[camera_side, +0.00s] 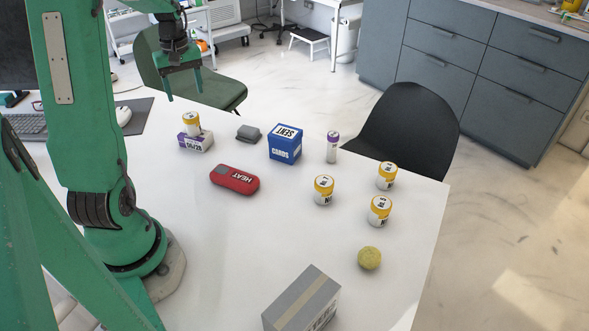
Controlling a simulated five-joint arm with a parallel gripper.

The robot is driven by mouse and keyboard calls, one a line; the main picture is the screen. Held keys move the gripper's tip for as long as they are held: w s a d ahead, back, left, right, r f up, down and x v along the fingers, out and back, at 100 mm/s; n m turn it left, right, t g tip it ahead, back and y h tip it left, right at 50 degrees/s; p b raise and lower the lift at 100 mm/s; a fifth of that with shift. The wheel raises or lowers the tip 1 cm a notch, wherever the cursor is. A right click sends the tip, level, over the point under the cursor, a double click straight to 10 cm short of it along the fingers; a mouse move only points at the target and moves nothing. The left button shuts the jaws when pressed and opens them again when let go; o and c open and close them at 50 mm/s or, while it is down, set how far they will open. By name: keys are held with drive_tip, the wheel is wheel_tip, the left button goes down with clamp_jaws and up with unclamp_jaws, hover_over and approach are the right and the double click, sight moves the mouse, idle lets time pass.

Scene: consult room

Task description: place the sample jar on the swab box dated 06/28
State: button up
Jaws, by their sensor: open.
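The swab box (197,144), white and purple and marked 06/28, sits on the white table left of centre. A sample jar (192,123) with a yellow lid stands upright on top of it. More yellow-lidded jars stand on the table to the right: one jar (324,190), another jar (387,175) and a third jar (380,210). My gripper (184,84) is open and empty, in the air above the jar on the box and apart from it.
A blue cards box (285,143), a grey block (249,134), a red HEAT device (235,180) and a purple-capped tube (332,147) stand nearby. A yellow-green ball (369,258) and a grey carton (302,300) are nearer the front. The table (235,250) is clear at front centre.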

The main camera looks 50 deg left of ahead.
drive_tip(key=shift+r, duration=0.5)
drive_tip(key=shift+d+r, duration=0.1)
drive_tip(key=shift+d, duration=0.1)
drive_tip(key=w+d+r+m+t, duration=0.15)
drive_tip(key=d+r+m, duration=0.25)
drive_tip(key=d, duration=0.5)
drive_tip(key=s+d+r+m+t, duration=0.1)
drive_tip(key=s+d+m, duration=0.1)
drive_tip(key=d+m, duration=0.2)
drive_tip(key=s+d+r+m+t, duration=0.1)
drive_tip(key=d+m, duration=0.3)
drive_tip(key=d, duration=0.7)
drive_tip(key=s+d+r+m+t, duration=0.1)
drive_tip(key=s+d+m+t, duration=0.1)
drive_tip(key=s+d+m, duration=0.2)
drive_tip(key=d, duration=0.3)
drive_tip(key=shift+d+r, duration=0.15)
drive_tip(key=shift+r, duration=0.15)
